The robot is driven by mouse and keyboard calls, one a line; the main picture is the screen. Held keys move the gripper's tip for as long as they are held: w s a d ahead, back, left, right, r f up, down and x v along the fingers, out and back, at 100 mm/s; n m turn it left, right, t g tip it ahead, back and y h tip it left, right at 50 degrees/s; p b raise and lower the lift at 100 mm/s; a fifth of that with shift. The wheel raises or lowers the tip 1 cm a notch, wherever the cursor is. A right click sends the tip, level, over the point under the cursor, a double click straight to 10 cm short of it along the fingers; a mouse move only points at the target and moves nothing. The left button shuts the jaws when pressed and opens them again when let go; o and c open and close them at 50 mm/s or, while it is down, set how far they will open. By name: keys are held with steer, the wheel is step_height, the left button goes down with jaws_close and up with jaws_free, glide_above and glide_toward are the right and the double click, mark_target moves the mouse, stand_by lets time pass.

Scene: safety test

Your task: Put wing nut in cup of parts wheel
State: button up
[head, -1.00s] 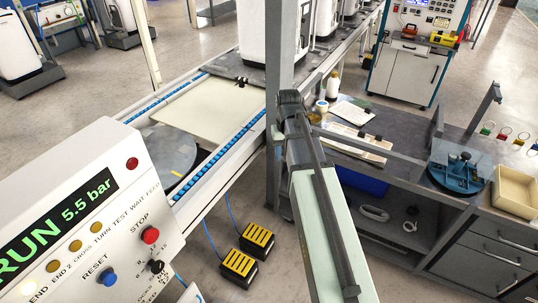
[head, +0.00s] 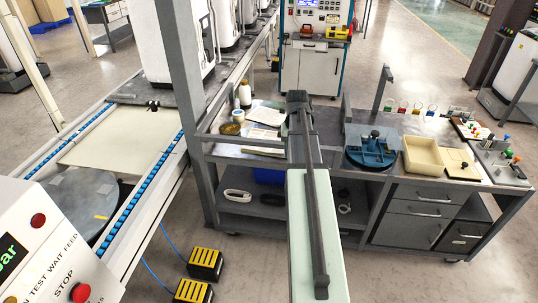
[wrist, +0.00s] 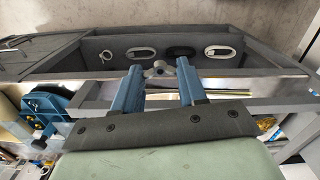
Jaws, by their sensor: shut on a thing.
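My gripper (wrist: 158,72) has two blue fingers. They are shut on a small grey wing nut (wrist: 158,69) at their tips, clear of the wheel. The gripper and wing nut cannot be made out in the head view, where my arm reaches up the middle. The insides of the wheel's cups are too small to tell.
A cream bin (head: 423,157) stands right of the wheel, with a board and coloured knobs beyond. A grey post (head: 190,90) stands left of my arm. Jars (head: 240,100) and papers lie on the bench's left part. Cables lie on the shelf below.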

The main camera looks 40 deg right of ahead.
steer(key=s+d+m, duration=0.3)
steer(key=s+d, duration=0.4)
steer(key=d, duration=0.6)
steer(key=s+d+m, duration=0.3)
steer(key=s+d, duration=0.3)
steer(key=d, duration=0.7)
steer(key=m, duration=0.8)
glide_toward(378, 159)
steer(key=w+a+r, duration=0.2)
steer(key=w+r, duration=0.1)
steer(key=m, duration=0.5)
steer(key=shift+w+a+f+m, duration=0.1)
steer(key=shift+a+f+m, duration=0.15)
steer(key=shift+m, duration=0.15)
steer(key=shift+f, duration=4.4)
steer(key=o, duration=1.1)
